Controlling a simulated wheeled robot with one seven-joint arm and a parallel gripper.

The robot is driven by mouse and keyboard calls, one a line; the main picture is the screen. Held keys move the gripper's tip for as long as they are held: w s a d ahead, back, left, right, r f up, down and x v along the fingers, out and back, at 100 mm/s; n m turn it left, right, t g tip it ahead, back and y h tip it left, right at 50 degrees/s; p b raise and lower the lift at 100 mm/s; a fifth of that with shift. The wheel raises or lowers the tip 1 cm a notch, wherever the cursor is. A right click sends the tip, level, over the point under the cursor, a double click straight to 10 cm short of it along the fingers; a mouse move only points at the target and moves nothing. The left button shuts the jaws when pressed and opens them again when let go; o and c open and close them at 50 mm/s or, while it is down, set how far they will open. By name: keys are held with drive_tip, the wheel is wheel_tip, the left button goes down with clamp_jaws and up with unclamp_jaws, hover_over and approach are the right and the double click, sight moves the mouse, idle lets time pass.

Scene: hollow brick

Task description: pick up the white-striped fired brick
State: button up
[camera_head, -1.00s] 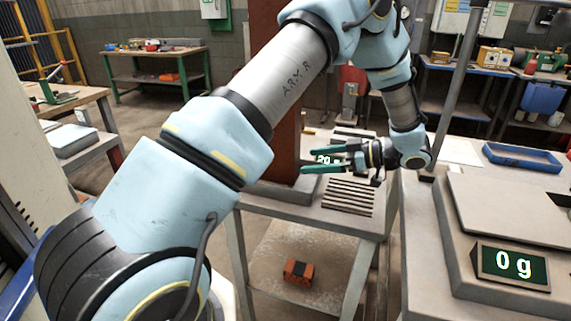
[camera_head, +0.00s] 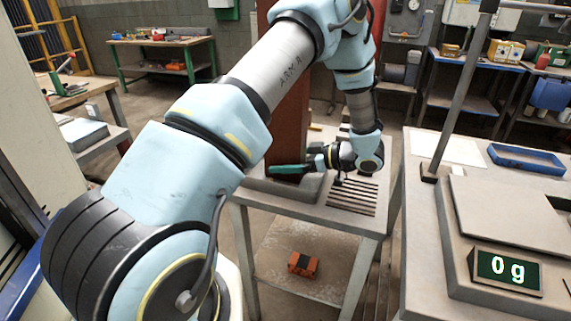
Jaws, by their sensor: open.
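No brick with clear white stripes shows. A small orange block with a dark middle band (camera_head: 302,264) lies on the lower shelf of the small metal stand; I cannot tell whether it is the brick. My gripper (camera_head: 272,170) is above the stand's top, beside the slatted grate, with its green fingers pointing left. One finger largely covers the other in this view. The gripper is open and nothing shows between its fingers. The surface behind the gripper is hidden by it and by my arm.
The small stand (camera_head: 310,213) has a slatted grate (camera_head: 353,198) on top. A rust-brown column (camera_head: 284,120) rises close to the gripper. At right, a bench holds a scale reading 0 g (camera_head: 508,272), a blue tray (camera_head: 526,158) and an upright post (camera_head: 462,90).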

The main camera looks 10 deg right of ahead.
drive_tip(key=shift+c, duration=0.2)
clamp_jaws()
idle(0.6)
